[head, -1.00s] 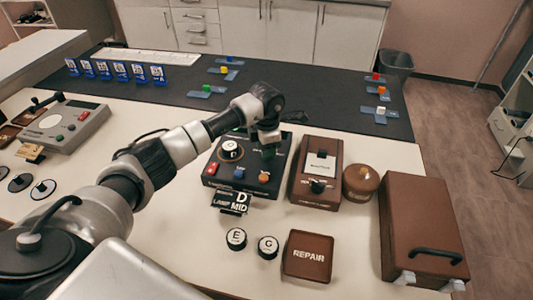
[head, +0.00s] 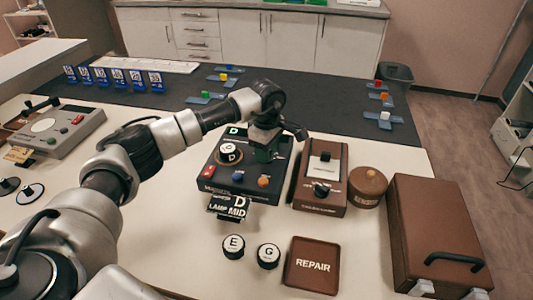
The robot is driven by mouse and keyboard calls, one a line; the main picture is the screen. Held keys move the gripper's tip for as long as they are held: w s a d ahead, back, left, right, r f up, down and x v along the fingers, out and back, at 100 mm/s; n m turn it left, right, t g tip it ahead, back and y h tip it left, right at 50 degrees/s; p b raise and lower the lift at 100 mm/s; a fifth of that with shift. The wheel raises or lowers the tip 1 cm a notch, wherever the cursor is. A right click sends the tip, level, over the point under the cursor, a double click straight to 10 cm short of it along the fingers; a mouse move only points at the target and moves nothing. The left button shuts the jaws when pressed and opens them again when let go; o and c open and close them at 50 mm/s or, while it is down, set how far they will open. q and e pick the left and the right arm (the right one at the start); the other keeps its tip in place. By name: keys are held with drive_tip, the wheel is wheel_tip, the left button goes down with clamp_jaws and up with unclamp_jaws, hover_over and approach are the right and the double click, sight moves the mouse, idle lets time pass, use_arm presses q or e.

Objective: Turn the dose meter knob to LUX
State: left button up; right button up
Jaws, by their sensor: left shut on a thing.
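My left gripper (head: 264,152) points down over the right rear of a black control box (head: 248,191). It is shut on a dark greenish piece there, mostly hidden by the fingers; I cannot tell whether this is a knob of the box. The box has a lettered white-topped dial (head: 228,154), a red switch, a blue button and an orange button. A brown meter (head: 333,160) with a white display and a black knob (head: 321,189) stands to its right. I cannot read LUX anywhere or tell which unit is the dose meter. My right gripper is out of view.
A round brown pot (head: 366,188) and a brown case (head: 437,232) stand at right. In front lie lettered discs (head: 233,246) and a REPAIR tray (head: 312,265). A grey device (head: 58,130) is at left. Blue cards (head: 110,77) line the dark mat behind.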

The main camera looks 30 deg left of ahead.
use_arm(q)
drive_tip(key=shift+r+m, duration=0.1)
drive_tip(key=shift+m, duration=0.3)
drive_tip(key=o, duration=0.9)
drive_tip(key=shift+o, duration=0.2)
wheel_tip(320, 180, up, 11)
drive_tip(key=b, duration=0.1)
idle(0.3)
